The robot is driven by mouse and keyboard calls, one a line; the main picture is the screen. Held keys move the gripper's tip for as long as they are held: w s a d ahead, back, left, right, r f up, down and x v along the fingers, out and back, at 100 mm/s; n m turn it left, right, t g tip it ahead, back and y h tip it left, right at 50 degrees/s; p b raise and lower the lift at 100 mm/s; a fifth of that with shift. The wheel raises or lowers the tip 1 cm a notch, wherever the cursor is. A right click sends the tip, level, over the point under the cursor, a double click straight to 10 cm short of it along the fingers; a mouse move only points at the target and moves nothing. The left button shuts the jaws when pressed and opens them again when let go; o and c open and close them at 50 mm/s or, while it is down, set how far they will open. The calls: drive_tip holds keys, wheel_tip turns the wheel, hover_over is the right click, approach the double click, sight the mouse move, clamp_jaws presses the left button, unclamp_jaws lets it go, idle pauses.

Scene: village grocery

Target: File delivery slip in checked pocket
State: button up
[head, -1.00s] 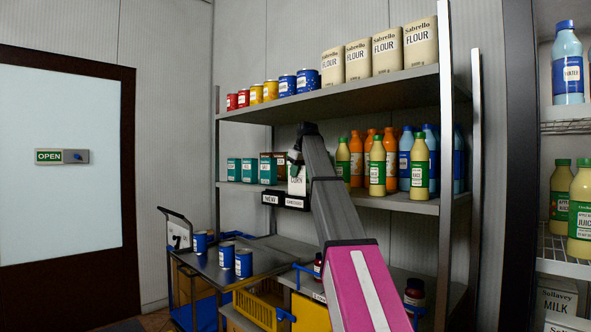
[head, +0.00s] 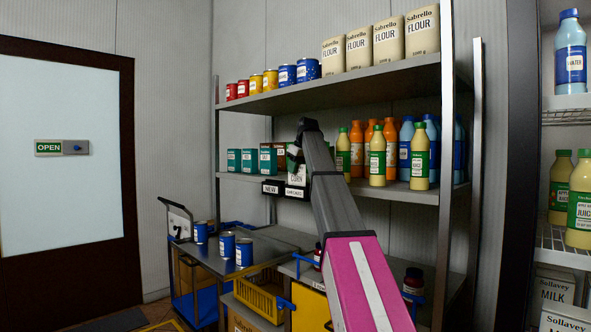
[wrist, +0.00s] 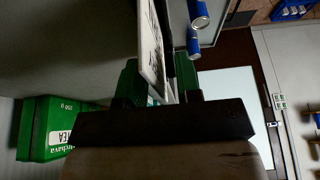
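The delivery slip is a white card marked CORN (head: 296,178), upright just behind the label of the checked pocket (head: 296,193). Whether its lower edge sits inside the pocket I cannot tell. The pocket is black with a white label, on the front edge of the middle shelf. My gripper (head: 294,156) is right above and behind the slip.
A second pocket marked NEW (head: 270,188) hangs just left. Green tea boxes (head: 250,160) stand behind on the shelf and also show in the wrist view (wrist: 52,128). Juice bottles (head: 377,158) stand to the right. A trolley with blue cans (head: 244,252) is below left.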

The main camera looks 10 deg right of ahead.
drive_tip(key=shift+r, duration=0.1)
drive_tip(key=v, duration=1)
drive_tip(key=shift+r, duration=0.3)
drive_tip(key=shift+s, duration=0.1)
